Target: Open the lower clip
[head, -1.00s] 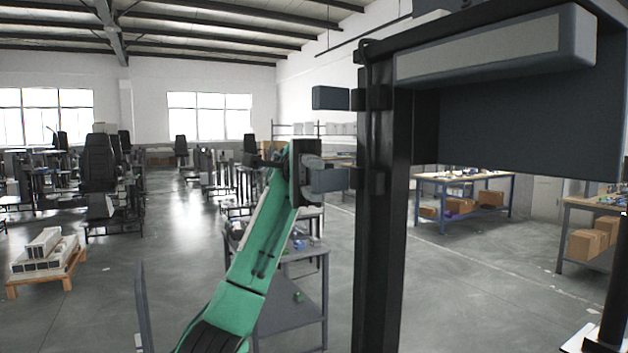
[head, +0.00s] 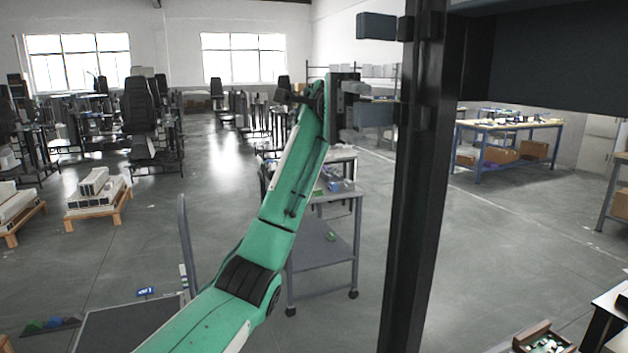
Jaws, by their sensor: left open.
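A black upright post (head: 425,190) stands right of centre, with two blue-grey clips sticking out from its left side. The upper clip (head: 376,26) is near the top edge of the view. The lower clip (head: 376,115) sits lower on the post and also points left. My left gripper (head: 362,97) is at the end of my green arm, at the left end of the lower clip. It is open, and its light grey fingers overlap the clip's upper edge in the picture. I cannot tell if they touch it. My right gripper is out of view.
A dark panel (head: 560,65) juts right from the post's top. A grey cart (head: 325,255) stands behind my arm. A wooden tray (head: 540,338) with small parts is at lower right. A workbench (head: 505,127) stands behind. Floor left of my arm is partly open.

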